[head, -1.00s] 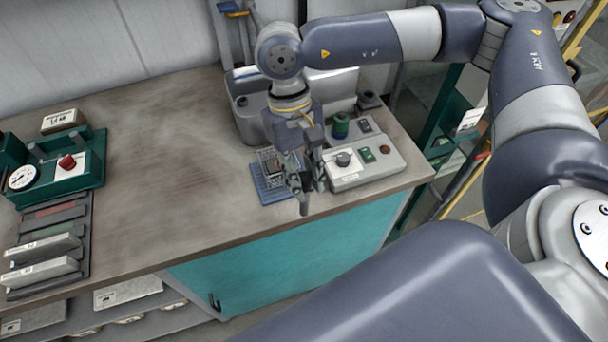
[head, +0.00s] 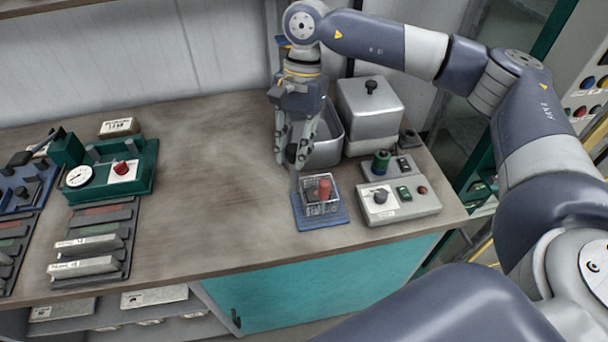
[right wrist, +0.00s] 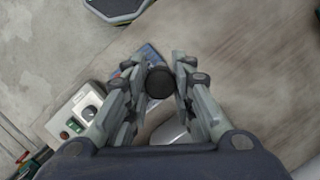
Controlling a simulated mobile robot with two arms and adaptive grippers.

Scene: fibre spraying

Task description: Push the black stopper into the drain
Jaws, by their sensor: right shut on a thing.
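My right gripper (head: 293,158) is shut on the black stopper (right wrist: 160,83), whose round black top shows between the fingers in the right wrist view. In the head view the stopper hangs partly hidden by the fingers, with a thin grey part below it. The gripper points down over the worktop, in front of and left of an open metal basin (head: 327,150). The drain cannot be made out; the basin's floor is largely hidden. My left gripper is not in view.
A wire basket with red pieces (head: 318,194) stands on a blue mat (head: 325,221) close to the gripper. The worktop's middle (head: 205,170) is clear.

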